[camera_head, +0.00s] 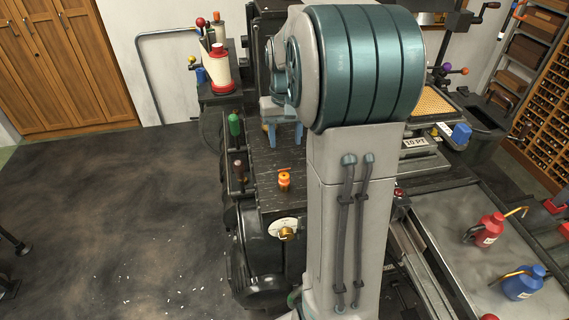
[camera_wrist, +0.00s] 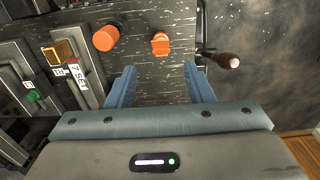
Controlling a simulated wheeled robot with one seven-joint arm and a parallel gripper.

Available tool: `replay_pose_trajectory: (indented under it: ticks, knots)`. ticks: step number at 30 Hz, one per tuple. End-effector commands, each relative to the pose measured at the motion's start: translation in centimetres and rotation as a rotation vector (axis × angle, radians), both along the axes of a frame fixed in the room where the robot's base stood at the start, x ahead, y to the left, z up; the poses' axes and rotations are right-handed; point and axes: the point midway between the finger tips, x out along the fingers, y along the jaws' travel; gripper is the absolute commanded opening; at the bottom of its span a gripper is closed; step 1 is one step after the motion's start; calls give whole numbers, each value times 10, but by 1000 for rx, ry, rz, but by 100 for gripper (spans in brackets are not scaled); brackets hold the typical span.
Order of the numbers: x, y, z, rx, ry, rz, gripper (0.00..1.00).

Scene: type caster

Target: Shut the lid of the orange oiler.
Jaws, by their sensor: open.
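A small orange oiler (camera_head: 284,181) stands on the dark top of the machine, left of my arm. A narrow orange piece shows at its far side, seemingly its lid raised; the angle is hard to tell. In the wrist view the oiler (camera_wrist: 160,45) is near the top middle, ahead of the gap between my fingers. My gripper (camera_wrist: 160,70) is open and empty, its two blue fingers spread and apart from the oiler. In the head view my gripper (camera_head: 283,126) is over the machine top, farther back than the oiler.
A round orange knob or cap (camera_wrist: 106,37) stands beside the oiler in the wrist view. A brown handle (camera_wrist: 228,60) sticks out at the machine's edge. A green handle (camera_head: 234,124) rises near my gripper. A brass-knobbed dial (camera_head: 286,230) is on the front. Open floor lies left.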

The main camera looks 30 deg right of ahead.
Motion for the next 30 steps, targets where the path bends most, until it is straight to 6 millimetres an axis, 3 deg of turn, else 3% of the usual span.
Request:
replay_pose_trajectory:
  ticks: [6, 12, 18, 27, 30]
  knots:
    - [-1, 1, -48, 3, 5, 0, 47]
    - [-1, 0, -81, 2, 3, 0, 47]
    - [-1, 0, -97, 0, 0, 0, 47]
    - [0, 0, -99, 0, -1, 0, 47]
    - [0, 0, -99, 0, -1, 0, 19]
